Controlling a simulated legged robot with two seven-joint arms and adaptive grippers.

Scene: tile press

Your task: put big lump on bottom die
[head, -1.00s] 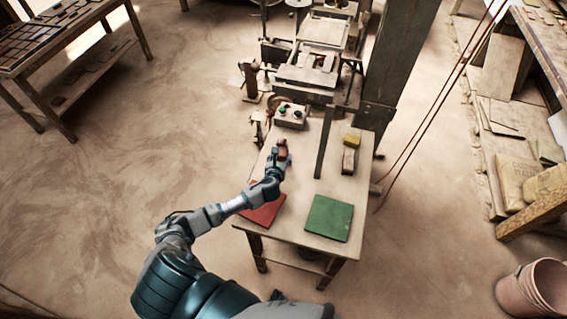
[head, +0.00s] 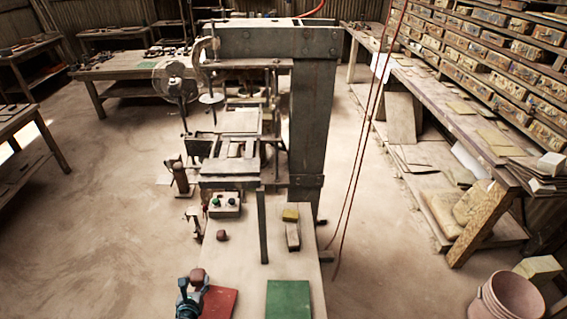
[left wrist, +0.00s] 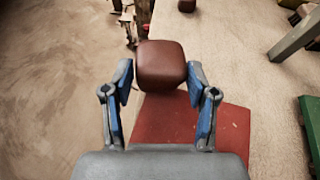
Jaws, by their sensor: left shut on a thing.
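My left gripper (head: 193,282) is shut on a brown, rounded lump (head: 197,275) over the red mat at the front of the table. In the left wrist view the lump (left wrist: 161,64) sits at the fingertips (left wrist: 160,82), raised above the red mat. A second brown lump (head: 222,236) lies on the table beyond it. Its edge shows at the top of the left wrist view (left wrist: 187,5). The press bed (head: 237,150) stands beyond the table's far end; I cannot tell for sure which part is the bottom die. My right gripper is not in view.
A red mat (head: 222,301) and a green mat (head: 289,299) lie on the table (head: 240,262). A button box (head: 225,204) stands at its far end. A thick press column (head: 311,120) rises behind.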

